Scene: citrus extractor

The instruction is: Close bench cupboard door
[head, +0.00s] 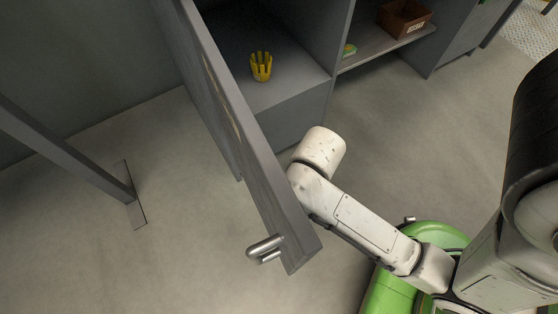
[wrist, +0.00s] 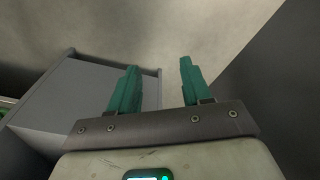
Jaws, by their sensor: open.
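The bench cupboard door (head: 240,120) is a long grey panel that stands wide open in the head view. Its silver handle (head: 265,248) is on the outer face near the free end. The open cupboard (head: 290,97) lies to the right of the door. My arm reaches in from the right, its white links beside the door's inner side; I cannot tell if they touch it. My gripper (wrist: 157,88) shows in the wrist view with two teal fingers apart and nothing between them. It does not show in the head view.
A yellow object (head: 260,66) stands inside the cupboard. A brown box (head: 404,18) and a small green and yellow item (head: 349,50) sit on the shelf to the right. A grey metal leg (head: 70,155) with a foot plate stands at left. Floor left of the door is otherwise clear.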

